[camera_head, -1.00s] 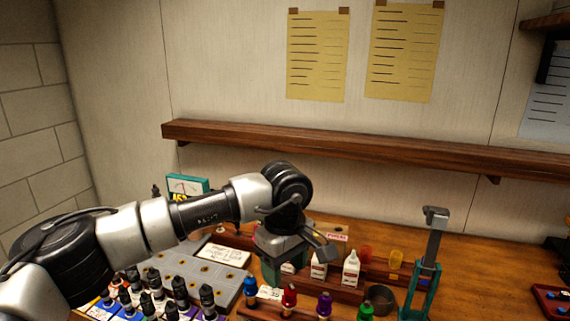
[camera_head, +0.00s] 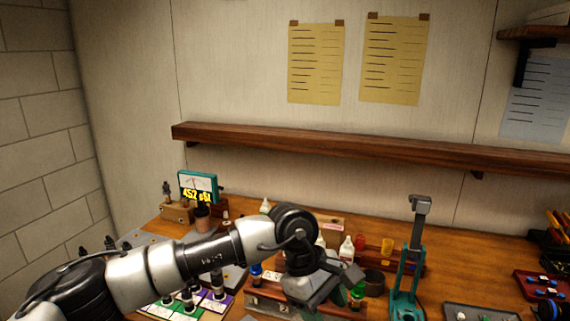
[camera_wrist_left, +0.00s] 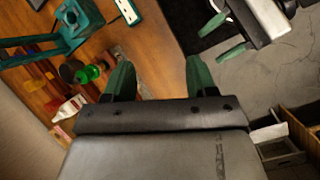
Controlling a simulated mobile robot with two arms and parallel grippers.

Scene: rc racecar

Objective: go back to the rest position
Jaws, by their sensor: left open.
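My left gripper (camera_head: 318,290) hangs low over the front of the wooden workbench (camera_head: 460,258) in the head view. Its arm comes in from the lower left. In the left wrist view its two green fingers (camera_wrist_left: 160,80) stand wide apart with nothing between them. My right gripper (camera_wrist_left: 222,38) shows at the top of the left wrist view, its green fingers apart and empty. It is not in the head view.
A teal stand (camera_head: 408,265) rises right of my left gripper. A white bottle (camera_head: 346,249) and a green bottle (camera_head: 357,295) are close by. A gauge box (camera_head: 198,186) stands at the back left. A wooden shelf (camera_head: 330,147) crosses the wall.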

